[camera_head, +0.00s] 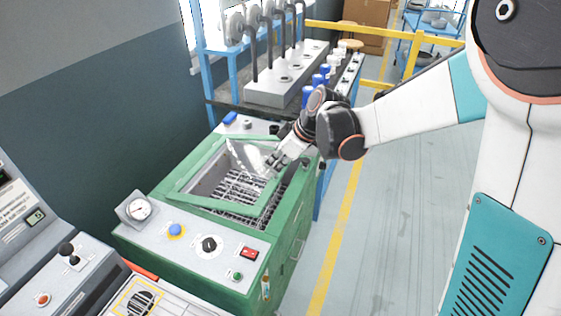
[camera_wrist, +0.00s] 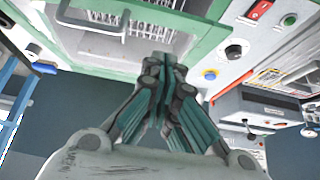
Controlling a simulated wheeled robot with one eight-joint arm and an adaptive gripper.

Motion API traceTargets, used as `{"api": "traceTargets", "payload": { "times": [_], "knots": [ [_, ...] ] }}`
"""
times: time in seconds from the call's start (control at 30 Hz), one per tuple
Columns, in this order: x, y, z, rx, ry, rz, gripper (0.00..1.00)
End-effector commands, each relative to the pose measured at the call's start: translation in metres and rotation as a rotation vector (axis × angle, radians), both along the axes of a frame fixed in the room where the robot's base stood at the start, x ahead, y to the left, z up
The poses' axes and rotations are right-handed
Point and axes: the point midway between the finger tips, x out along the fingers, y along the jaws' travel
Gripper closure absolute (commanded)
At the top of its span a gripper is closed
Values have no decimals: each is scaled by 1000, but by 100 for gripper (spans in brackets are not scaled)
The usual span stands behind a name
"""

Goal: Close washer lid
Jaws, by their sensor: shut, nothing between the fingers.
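The green washer (camera_head: 285,225) stands in the middle of the head view. Its lid (camera_head: 222,207), a green frame around a clear window, looks tilted and partly open, with wire racks showing through and below its front edge. My gripper (camera_head: 272,166) is shut and empty, over the right rear part of the lid. I cannot tell whether it touches the lid. In the wrist view, my gripper's closed fingertips (camera_wrist: 165,62) are in front of the green frame. A pale handle (camera_wrist: 90,22) shows there to the left of the fingers.
The washer's front panel carries a gauge (camera_head: 139,209), a black knob (camera_head: 209,244) and a red switch (camera_head: 249,253). A blue-framed bench with several pipes (camera_head: 285,75) stands behind. A dark wall is at left. Open floor (camera_head: 385,210) lies to the right.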

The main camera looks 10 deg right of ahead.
Motion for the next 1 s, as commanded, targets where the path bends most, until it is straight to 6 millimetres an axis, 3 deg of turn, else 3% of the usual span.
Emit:
{"api": "traceTargets", "payload": {
  "times": [0.23, 0.4, 1.0],
  "knots": [
    [13, 22, -44, 0, 1, 3, 100],
    [9, 15, -66, 1, 0, -1, 100],
    [7, 12, -79, 2, 0, 1, 100]
  ]
}}
